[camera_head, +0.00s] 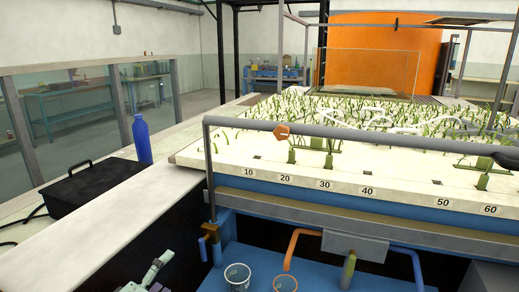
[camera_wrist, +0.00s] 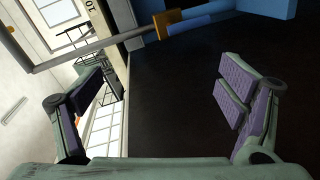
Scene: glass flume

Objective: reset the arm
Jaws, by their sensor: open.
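My gripper (camera_wrist: 160,98) is open in the wrist view, with one purple-padded finger at the left and the other at the right. Nothing is between the fingers; a dark surface lies behind them. In the head view, pale green parts, likely of my gripper or arm, show at the bottom edge, left of the cups. The rest of my arm is hidden or out of frame there.
A grey rail (camera_head: 370,140) runs along the front of the planted flume bed (camera_head: 225,150). A black case (camera_head: 95,192) and blue bottle (camera_head: 142,140) stand at left.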

